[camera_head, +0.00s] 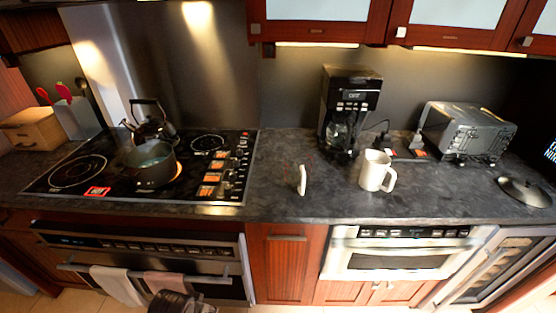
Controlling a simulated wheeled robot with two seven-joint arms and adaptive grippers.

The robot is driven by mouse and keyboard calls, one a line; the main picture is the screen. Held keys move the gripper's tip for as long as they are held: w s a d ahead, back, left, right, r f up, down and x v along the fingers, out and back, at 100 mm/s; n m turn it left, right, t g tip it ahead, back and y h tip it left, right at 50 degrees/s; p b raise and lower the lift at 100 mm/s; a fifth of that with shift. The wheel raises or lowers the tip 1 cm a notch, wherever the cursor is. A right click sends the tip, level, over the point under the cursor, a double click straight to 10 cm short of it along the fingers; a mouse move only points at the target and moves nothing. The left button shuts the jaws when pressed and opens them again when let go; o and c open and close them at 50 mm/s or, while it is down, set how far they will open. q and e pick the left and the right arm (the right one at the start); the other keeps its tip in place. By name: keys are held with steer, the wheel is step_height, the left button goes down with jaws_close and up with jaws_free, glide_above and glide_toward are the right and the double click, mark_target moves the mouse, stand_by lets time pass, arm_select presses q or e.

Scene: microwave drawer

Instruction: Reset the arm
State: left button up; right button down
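A dark, ribbed piece, probably part of my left gripper (176,303), shows at the bottom edge in front of the oven. Its fingertips cannot be made out, so I cannot tell if it is open or shut. It appears apart from the counter objects. My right gripper is not in view. The microwave drawer (398,256) sits under the counter at the right and looks shut.
A pot (151,163) and a kettle (149,122) stand on the black cooktop (75,175). The counter (270,195) holds a white mug (377,172), a small white upright item (302,180), a coffee maker (349,105) and a toaster oven (465,130). Towels (118,286) hang below.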

arm_select(q)
steer(key=s+a+f+g+b, duration=0.1)
steer(key=s+a+f, duration=0.15)
steer(key=f, duration=1.25)
steer(key=s+a+f+b, duration=0.1)
steer(key=s+f, duration=0.2)
steer(key=f, duration=1.3)
steer(key=s+a+f+b, duration=0.1)
steer(key=s+a+f, duration=0.2)
steer(key=s+f, duration=0.6)
steer(key=s+a+f+g+y+b, duration=0.1)
steer(key=s+a+f, duration=0.3)
steer(key=s+f, duration=0.5)
steer(key=shift+s+m, duration=0.25)
steer(key=shift+m, duration=0.05)
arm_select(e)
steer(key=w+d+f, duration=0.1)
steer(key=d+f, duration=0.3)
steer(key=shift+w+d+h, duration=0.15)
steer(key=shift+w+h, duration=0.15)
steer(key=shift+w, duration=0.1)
